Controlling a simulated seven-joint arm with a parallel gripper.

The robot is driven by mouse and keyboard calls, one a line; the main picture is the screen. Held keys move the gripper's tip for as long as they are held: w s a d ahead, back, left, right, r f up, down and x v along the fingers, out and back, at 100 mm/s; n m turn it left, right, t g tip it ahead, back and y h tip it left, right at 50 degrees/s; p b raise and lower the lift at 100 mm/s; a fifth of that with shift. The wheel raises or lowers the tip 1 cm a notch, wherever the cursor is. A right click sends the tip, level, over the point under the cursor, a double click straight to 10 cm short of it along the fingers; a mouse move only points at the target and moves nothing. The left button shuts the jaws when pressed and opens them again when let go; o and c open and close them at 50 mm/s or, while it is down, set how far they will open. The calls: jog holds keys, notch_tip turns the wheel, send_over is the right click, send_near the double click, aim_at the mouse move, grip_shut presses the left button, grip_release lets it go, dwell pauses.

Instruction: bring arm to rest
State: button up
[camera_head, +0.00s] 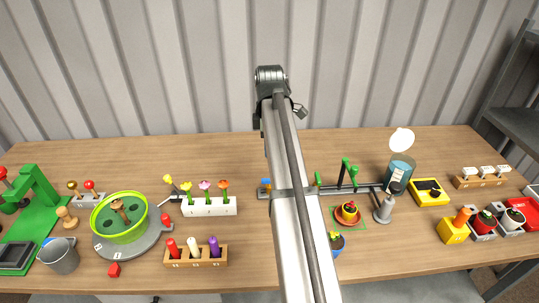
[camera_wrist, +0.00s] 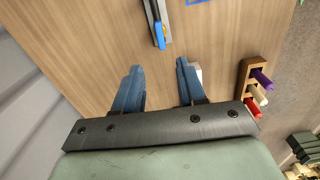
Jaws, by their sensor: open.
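My arm (camera_head: 284,180) rises from the bottom middle of the head view to a dark joint near the wall and covers the middle of the table. My gripper (camera_wrist: 157,68) shows in the wrist view, with two blue fingers spread apart and nothing between them. It is over bare wooden table. A grey bar with a blue part (camera_wrist: 159,34) lies just beyond the fingertips. A white piece shows partly behind the right finger. In the head view the gripper's fingers cannot be made out.
On the wooden table (camera_head: 330,145), a white planter (camera_head: 209,207) with several flowers and a peg block (camera_head: 196,256) with red, white and purple pegs stand left of my arm. A green bowl (camera_head: 119,233) stands further left. A lamp (camera_head: 400,170) and yellow blocks (camera_head: 454,231) stand right.

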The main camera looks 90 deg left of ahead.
jog(key=shift+r, duration=0.5)
